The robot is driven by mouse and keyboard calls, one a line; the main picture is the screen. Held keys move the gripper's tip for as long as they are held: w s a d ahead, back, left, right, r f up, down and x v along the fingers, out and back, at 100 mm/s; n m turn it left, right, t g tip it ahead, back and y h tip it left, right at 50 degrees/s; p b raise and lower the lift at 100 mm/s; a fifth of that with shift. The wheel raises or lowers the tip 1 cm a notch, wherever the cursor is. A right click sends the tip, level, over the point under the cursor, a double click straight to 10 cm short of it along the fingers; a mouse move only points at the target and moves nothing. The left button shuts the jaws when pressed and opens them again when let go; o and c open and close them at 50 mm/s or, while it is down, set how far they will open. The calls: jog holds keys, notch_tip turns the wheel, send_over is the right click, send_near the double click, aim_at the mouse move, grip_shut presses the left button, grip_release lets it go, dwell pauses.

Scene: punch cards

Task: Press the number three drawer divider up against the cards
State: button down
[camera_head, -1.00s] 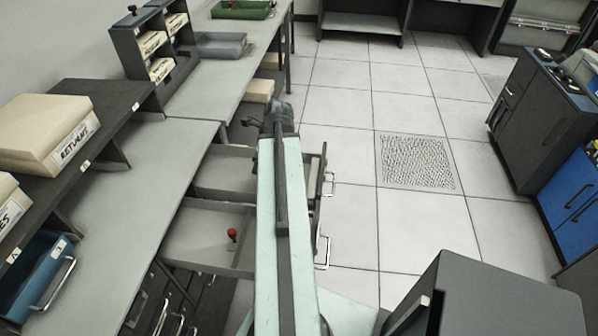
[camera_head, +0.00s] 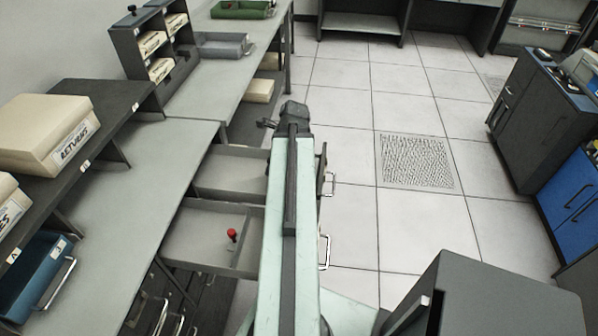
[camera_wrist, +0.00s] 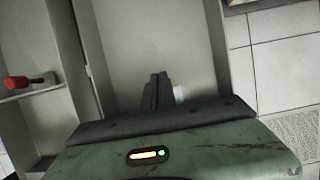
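Two grey drawers stand open side by side. The nearer drawer (camera_head: 195,235) holds a piece with a red knob (camera_head: 232,236), which also shows in the wrist view (camera_wrist: 24,81); I cannot tell whether it is the divider. The farther drawer (camera_head: 225,174) shows a bare floor in the wrist view (camera_wrist: 150,40). No drawer number is readable, and no cards can be made out in the drawers. My gripper (camera_wrist: 158,88) points down into or over the farther drawer, its dark fingers close together with nothing seen between them. A small white patch beside the fingers is unclear.
A grey worktop (camera_head: 125,190) runs along the left, with a blue tray (camera_head: 30,275) and a cream "RETURNS" box (camera_head: 40,130) beyond it. A dark cabinet (camera_head: 490,300) stands at the lower right. The tiled floor (camera_head: 350,215) right of the drawers is clear.

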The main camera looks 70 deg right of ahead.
jog(key=shift+s+d, duration=0.25)
jog(key=shift+s, duration=0.55)
jog(key=shift+s+d, duration=0.25)
jog(key=shift+s, duration=0.6)
jog(key=shift+s+d, duration=0.25)
jog(key=shift+s, duration=0.55)
jog(key=shift+w, duration=0.1)
jog(key=shift+r, duration=0.1)
jog(key=shift+r+p, duration=0.3)
jog(key=shift+p, duration=0.1)
jog(key=p+v, duration=0.7)
jog(key=v, duration=0.1)
jog(key=shift+s+p, duration=0.2)
jog(key=shift+p, duration=0.1)
